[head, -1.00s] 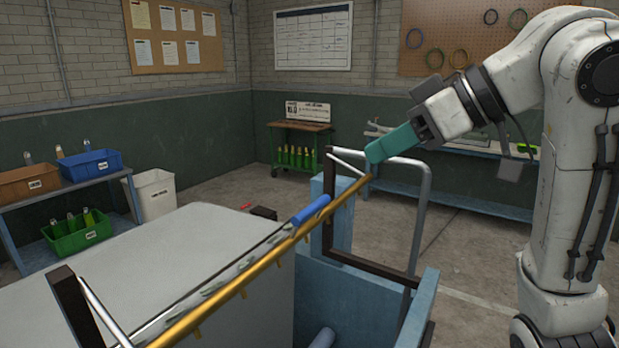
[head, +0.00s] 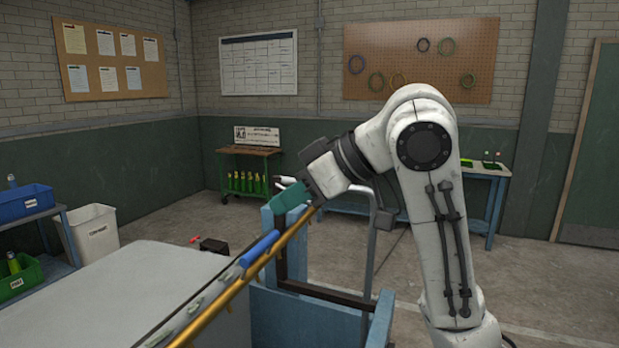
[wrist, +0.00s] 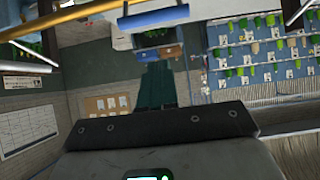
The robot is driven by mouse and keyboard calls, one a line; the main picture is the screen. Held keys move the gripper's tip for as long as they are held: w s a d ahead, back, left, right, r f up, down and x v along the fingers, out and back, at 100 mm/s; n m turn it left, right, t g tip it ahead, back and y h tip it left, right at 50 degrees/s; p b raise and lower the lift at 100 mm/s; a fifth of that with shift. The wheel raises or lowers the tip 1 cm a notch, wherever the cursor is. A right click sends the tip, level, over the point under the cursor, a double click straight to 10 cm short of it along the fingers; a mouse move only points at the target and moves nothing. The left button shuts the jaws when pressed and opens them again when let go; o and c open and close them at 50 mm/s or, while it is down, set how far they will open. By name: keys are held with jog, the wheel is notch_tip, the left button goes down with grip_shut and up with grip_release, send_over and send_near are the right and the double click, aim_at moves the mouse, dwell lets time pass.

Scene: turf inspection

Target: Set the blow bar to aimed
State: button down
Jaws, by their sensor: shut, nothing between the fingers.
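The blow bar appears to be the long yellow bar (head: 230,293), running slantwise from the lower middle toward the far end of a blue frame (head: 268,300). Yellow stubs hang beneath it. A blue sleeve (head: 262,243) lies along its upper part. A yellow bar also crosses the top of the wrist view (wrist: 157,17). My gripper (head: 277,207), with teal fingers, is beside the far end of the bar, beyond the blue sleeve. The fingers are shut and empty in the wrist view (wrist: 155,68). I cannot tell whether they touch the bar.
A pale flat-topped block (head: 120,290) fills the lower left. Dark brackets and a grey tube hoop (head: 372,245) stand around the blue frame. A green cart (head: 248,170), a white bin (head: 95,232) and a wall bench (head: 490,190) stand farther back. Floor at the right is open.

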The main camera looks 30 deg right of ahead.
aim_at(273, 231)
jog(key=shift+w+a+f+p, duration=0.2)
jog(key=shift+w+a+f, duration=0.15)
jog(key=shift+f, duration=0.6)
jog(key=shift+w+a+f+p, duration=0.2)
jog(key=shift+w+f, duration=0.25)
jog(key=shift+f, duration=0.5)
jog(key=shift+w+a+f+p, duration=0.15)
jog(key=shift+w+a+f, duration=0.2)
jog(key=shift+f, duration=0.6)
